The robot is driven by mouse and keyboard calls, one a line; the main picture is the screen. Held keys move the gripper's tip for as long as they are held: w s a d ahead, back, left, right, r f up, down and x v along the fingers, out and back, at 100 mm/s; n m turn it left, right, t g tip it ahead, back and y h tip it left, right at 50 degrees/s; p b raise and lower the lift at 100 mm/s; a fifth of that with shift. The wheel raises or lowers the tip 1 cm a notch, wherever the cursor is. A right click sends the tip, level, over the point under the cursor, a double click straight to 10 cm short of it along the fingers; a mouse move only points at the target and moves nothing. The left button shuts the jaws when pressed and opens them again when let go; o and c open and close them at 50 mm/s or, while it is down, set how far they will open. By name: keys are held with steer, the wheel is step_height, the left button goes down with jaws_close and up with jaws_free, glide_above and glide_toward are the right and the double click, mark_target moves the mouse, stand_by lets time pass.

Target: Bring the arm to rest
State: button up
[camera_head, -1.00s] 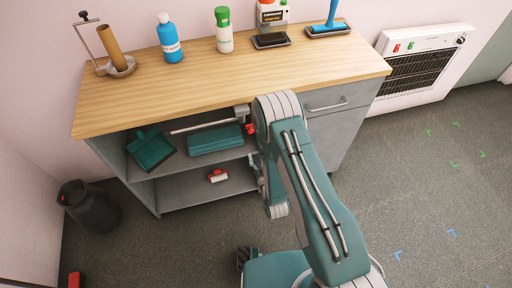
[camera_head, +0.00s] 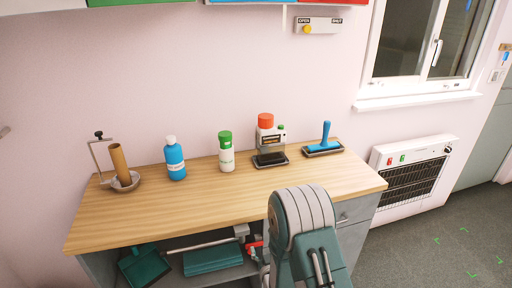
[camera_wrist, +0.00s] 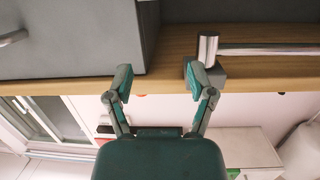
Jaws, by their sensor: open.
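My arm (camera_head: 305,225) rises at the lower right of the middle in the head view, folded in front of the wooden-topped cabinet (camera_head: 225,205). In that view my gripper is mostly hidden behind the arm. In the wrist view my gripper (camera_wrist: 161,82) is open, its two teal fingers apart and nothing between them. The wrist picture looks upside down. A metal bar with a grey block (camera_wrist: 205,72) shows just beyond the right fingertip; I cannot tell whether they touch.
On the top stand a holder with a brown tube (camera_head: 120,165), a blue bottle (camera_head: 175,160), a green-capped bottle (camera_head: 226,152), a red-capped container (camera_head: 267,135) and a blue-handled tool (camera_head: 325,140). Below are a teal dustpan (camera_head: 145,267) and teal box (camera_head: 212,258). A heater (camera_head: 412,180) hangs right.

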steer(key=s+d+r+g+h, duration=0.1)
steer(key=d+r+g, duration=0.1)
steer(key=r, duration=0.5)
steer(key=s+d+r+m+g, duration=0.1)
steer(key=d+r, duration=0.2)
steer(key=r, duration=0.4)
steer(key=s+d+r+g+h, duration=0.1)
steer(key=s+d+r+g, duration=0.1)
steer(key=r, duration=0.4)
steer(key=s+d+r+g, duration=0.1)
steer(key=s+d+r, duration=0.1)
steer(key=s, duration=0.6)
steer(key=s+d+r+m+g+h, duration=0.1)
steer(key=s+d+r+g, duration=0.1)
steer(key=s+r, duration=0.3)
steer(key=s+d+r+g, duration=0.2)
steer(key=s+r, duration=0.1)
steer(key=s, duration=0.9)
steer(key=shift+s+d+r+h, duration=0.15)
steer(key=shift+s+r+h, duration=0.15)
steer(key=shift+r, duration=0.05)
